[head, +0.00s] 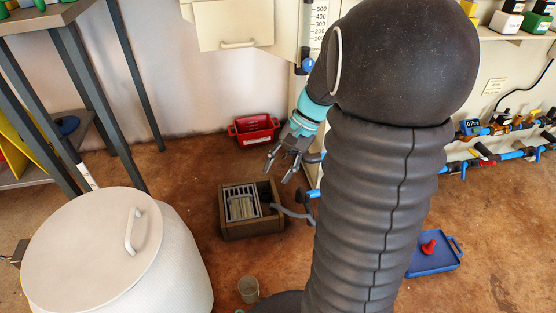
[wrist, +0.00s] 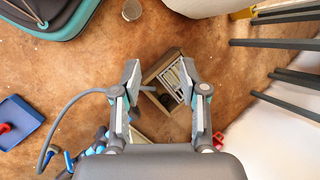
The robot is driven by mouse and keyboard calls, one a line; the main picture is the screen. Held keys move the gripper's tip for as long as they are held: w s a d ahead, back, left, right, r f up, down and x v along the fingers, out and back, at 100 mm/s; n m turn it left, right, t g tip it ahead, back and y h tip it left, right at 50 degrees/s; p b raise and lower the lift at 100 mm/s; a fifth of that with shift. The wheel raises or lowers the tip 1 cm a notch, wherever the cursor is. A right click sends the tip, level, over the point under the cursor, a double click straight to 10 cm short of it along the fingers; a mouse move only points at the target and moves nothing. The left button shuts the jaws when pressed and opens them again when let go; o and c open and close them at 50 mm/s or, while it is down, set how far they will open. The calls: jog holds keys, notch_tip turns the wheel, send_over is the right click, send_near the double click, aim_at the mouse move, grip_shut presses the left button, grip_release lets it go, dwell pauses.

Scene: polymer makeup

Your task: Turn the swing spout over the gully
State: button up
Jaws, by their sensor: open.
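The gully (head: 236,231) is a square brown box with a pale slatted grate, set on the floor in the head view. It also shows between my fingers in the wrist view (wrist: 152,76). A grey curved spout (head: 293,213) reaches from beside my arm to the gully's right side; I cannot tell whether its end is above the opening. In the wrist view a grey curved tube (wrist: 76,101) runs behind the left finger, and a grey end shows at the gully's edge. My gripper (head: 278,172) is open and empty, above and behind the gully; its fingers (wrist: 160,64) are spread in the wrist view.
A blue-handled valve (head: 309,193) sits near the spout. A red crate (head: 254,129) stands by the wall. A large white lidded drum (head: 90,250) and a small cup (head: 248,289) are in front. A blue tray (head: 435,258) lies right. My arm hides the centre.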

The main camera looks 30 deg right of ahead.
jog(key=w+d+f+m+t+y+p, duration=0.25)
jog(key=d+f+m+t+y, duration=0.75)
jog(key=d+f, duration=1)
jog(key=m+t+h, duration=0.2)
jog(key=m, duration=0.5)
send_near(307, 198)
jog(key=x, duration=0.6)
jog(key=f+p+x, duration=0.1)
jog(key=x, duration=0.3)
jog(key=shift+w+d+f, duration=0.1)
jog(key=shift+w+d, duration=0.2)
jog(key=shift+w, duration=0.05)
grip_shut()
